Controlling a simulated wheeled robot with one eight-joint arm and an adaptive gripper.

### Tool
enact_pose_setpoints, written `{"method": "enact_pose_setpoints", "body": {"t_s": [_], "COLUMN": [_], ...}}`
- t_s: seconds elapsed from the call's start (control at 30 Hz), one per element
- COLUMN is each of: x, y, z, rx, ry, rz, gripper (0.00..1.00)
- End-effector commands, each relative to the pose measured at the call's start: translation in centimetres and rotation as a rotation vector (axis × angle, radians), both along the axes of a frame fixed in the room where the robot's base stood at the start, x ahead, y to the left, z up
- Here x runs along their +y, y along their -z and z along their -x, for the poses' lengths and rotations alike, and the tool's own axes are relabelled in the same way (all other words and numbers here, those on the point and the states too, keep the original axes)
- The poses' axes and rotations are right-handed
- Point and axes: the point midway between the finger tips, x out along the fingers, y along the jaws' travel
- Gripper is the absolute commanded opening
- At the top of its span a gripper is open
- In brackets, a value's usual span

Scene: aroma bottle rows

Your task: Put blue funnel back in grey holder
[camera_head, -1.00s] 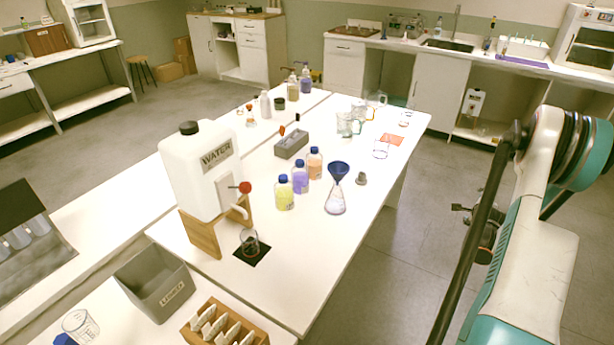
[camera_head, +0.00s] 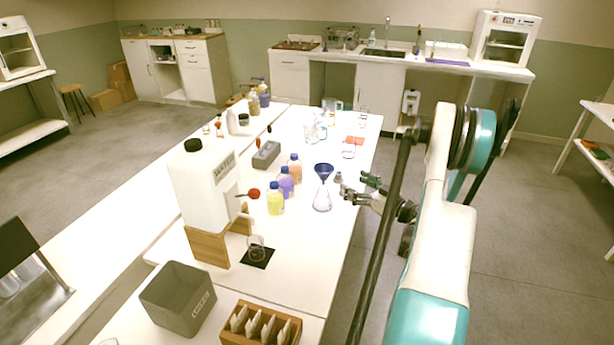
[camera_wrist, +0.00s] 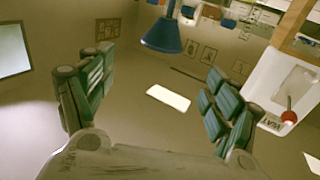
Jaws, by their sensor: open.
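The blue funnel (camera_head: 323,170) sits in the neck of a clear conical flask (camera_head: 322,200) on the white table in the head view. A small grey piece, apparently the grey holder (camera_head: 338,178), stands just right of the flask, partly close behind my gripper. My gripper (camera_head: 357,187) is open and empty, at the table's right edge, pointing left towards the flask. In the wrist view the funnel (camera_wrist: 164,36) shows upside down, ahead of and between the spread fingers of my gripper (camera_wrist: 155,92), apart from them.
A white water container (camera_head: 205,185) stands further left. A grey block (camera_head: 266,155) and glass beakers (camera_head: 316,132) are behind. The floor right of the table is open.

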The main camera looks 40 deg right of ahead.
Motion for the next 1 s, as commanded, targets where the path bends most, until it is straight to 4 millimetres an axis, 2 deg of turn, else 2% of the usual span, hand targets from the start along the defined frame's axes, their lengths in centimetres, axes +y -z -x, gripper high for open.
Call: {"method": "enact_pose_setpoints", "body": {"t_s": [0.17, 0.4, 0.5, 0.83, 1.0], "x": [0.5, 0.7, 0.6, 0.5, 0.4], "y": [0.6, 0.6, 0.5, 0.4, 0.3], "z": [-1.5, -6.0, -7.4, -9.4, -11.8], "rx": [0.020, 0.018, 0.018, 0.017, 0.017], "ry": [-0.022, -0.021, -0.020, -0.018, -0.020], "rz": [0.009, 0.008, 0.008, 0.007, 0.007], "gripper": [0.82, 0.82, 0.82, 0.82, 0.82]}}
